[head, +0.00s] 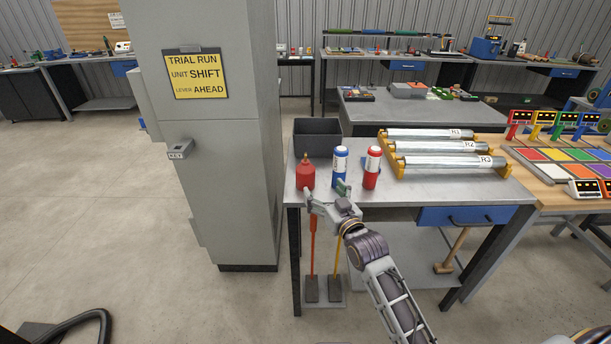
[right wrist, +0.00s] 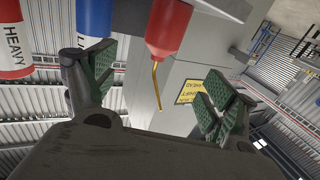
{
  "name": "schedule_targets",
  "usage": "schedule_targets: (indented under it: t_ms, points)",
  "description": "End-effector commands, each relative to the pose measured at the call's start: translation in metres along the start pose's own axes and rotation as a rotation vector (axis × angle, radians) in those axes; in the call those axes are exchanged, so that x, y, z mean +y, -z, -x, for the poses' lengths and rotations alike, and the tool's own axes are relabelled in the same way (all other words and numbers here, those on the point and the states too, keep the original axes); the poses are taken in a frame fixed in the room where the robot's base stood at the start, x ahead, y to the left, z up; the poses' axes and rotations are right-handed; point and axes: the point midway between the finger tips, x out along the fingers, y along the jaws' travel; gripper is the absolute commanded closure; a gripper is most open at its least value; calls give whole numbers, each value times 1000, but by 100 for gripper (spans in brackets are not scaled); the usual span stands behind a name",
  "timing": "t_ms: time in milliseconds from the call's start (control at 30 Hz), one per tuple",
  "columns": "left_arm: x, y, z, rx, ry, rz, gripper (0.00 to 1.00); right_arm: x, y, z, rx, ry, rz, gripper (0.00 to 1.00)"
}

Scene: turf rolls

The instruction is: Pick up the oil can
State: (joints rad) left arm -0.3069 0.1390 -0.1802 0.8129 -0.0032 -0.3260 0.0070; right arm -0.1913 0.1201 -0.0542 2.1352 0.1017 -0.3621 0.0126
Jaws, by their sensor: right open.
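The red oil can (head: 306,174), with a small spout on top, stands upright at the front left of the grey metal table (head: 420,193). In the right wrist view the oil can (right wrist: 168,28) and its thin brass spout appear upside down, in the gap between the fingers. My right gripper (head: 325,193) is open at the table's front edge, just in front of the can and the blue bottle. Its green-padded fingers (right wrist: 153,92) hold nothing. I cannot tell whether a finger touches the can. My left gripper is not in view.
A blue-and-white bottle (head: 340,164) and a red-and-white bottle (head: 372,168) stand right of the can. A dark bin (head: 318,140) is behind it. Metal rollers (head: 440,146) lie on a yellow rack at right. A tall grey cabinet (head: 215,130) stands close on the left.

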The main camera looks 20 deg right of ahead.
Motion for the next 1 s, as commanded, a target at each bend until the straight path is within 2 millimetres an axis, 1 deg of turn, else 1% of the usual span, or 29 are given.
schedule_targets:
  t_ms: [267, 1000]
  points:
    - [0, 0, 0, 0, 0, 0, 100, 0, -1, -9, -1, 0, 0, 15]
    - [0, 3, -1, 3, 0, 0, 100, 0, 0, -69, -1, 0, 0, 15]
